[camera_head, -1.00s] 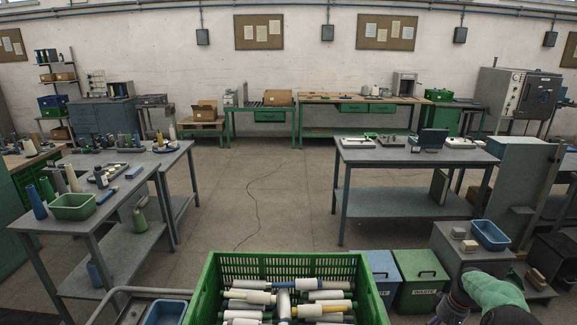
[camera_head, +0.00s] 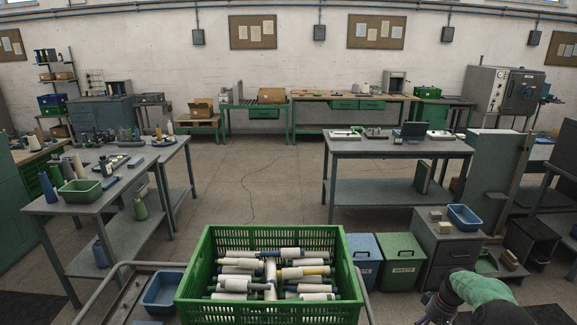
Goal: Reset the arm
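Part of my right arm (camera_head: 482,289), with a green cover and dark joints, shows at the lower right corner. It bends down and leaves the picture at the bottom edge, and no fingertips can be made out. My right gripper is out of view. My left arm and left gripper do not show.
A green crate (camera_head: 186,287) holding several white yarn cones stands at bottom centre. A blue bin (camera_head: 363,262) and a green waste bin (camera_head: 400,262) stand to its right. A grey cabinet (camera_head: 447,237) stands near my arm. Open floor (camera_head: 262,195) lies between the left and right tables.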

